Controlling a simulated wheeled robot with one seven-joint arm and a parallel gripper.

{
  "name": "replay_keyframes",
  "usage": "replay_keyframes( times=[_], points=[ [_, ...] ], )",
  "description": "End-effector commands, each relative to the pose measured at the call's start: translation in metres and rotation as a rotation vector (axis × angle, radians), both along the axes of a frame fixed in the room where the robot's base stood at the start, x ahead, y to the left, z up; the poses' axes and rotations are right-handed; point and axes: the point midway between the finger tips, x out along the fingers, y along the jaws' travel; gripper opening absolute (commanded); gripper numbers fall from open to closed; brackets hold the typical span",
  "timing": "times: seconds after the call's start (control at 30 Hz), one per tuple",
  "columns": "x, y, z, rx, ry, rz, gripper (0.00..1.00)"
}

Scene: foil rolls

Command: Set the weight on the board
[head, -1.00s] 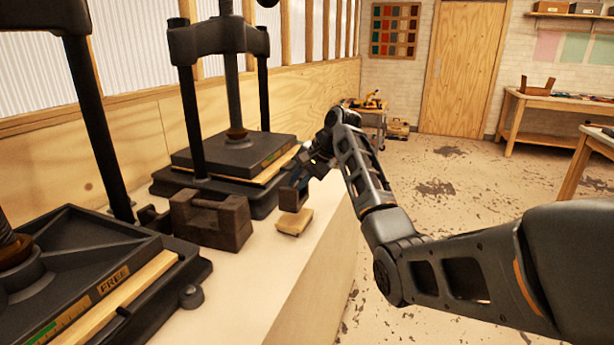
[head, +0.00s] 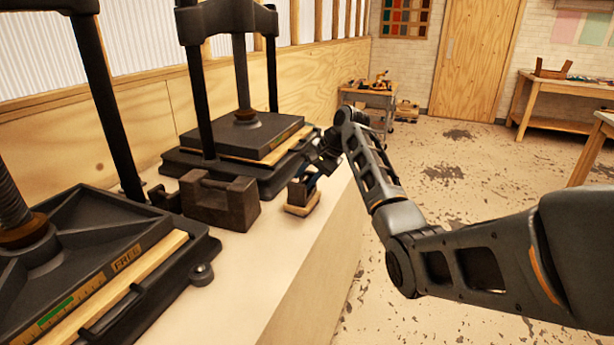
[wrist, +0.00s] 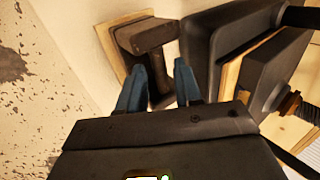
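The weight (head: 301,190) is a small dark block with a handle. In the head view it is at the small pale wooden board (head: 302,209) near the bench's right edge. In the wrist view the weight (wrist: 148,38) covers much of the board (wrist: 108,42), whose left part shows bare. Whether it touches the board is hard to tell. My gripper (wrist: 161,64) has its two blue fingers on either side of the weight's handle. Whether they press on it is unclear. In the head view my gripper (head: 308,178) is small and partly hidden.
A larger dark block with a handle (head: 222,203) stands on the bench left of the board. Two black screw presses, a far one (head: 240,135) and a near one (head: 75,255), fill the left side. Bare bench top (head: 265,262) lies in front of the board.

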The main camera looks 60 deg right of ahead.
Motion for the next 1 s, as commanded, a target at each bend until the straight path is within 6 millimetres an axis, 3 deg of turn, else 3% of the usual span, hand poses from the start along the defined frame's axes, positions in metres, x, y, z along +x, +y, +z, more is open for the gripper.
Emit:
replay_keyframes(
  times=[0.3,0.47,1.0],
  points=[
    [0.0,0.0,0.001,-0.001,0.0,-0.001,0.42],
    [-0.005,-0.001,0.011,-0.002,-0.002,0.0,0.42],
    [-0.059,-0.005,0.092,-0.001,-0.001,0.0,0.42]
  ],
)
